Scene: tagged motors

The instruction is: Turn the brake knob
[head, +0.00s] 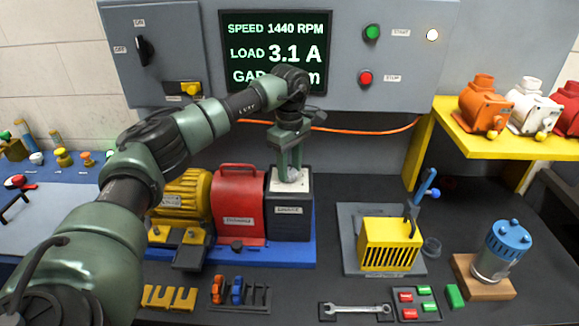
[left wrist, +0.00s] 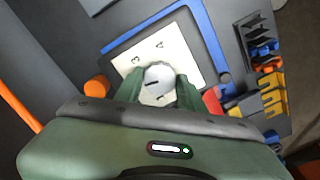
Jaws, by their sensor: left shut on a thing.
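The brake box (head: 289,222) is a dark grey block with a pale dial plate (left wrist: 191,56) on top, marked with numbers such as 3 and 4. The round grey brake knob (left wrist: 158,77) with a dark pointer line sits in the middle of the plate. My left gripper (head: 290,177) points straight down onto the knob. Its two green fingers are shut on the knob, one on each side, in the left wrist view (left wrist: 158,92). In the head view the fingers mostly hide the knob. My right gripper is not in view.
A red guard (head: 238,205) and a yellow motor (head: 183,196) stand left of the brake box on a blue base (head: 268,253). A yellow vented cover (head: 390,243), a wrench (head: 355,309) and a blue-topped cylinder (head: 497,252) lie to the right. A display panel (head: 276,50) hangs behind.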

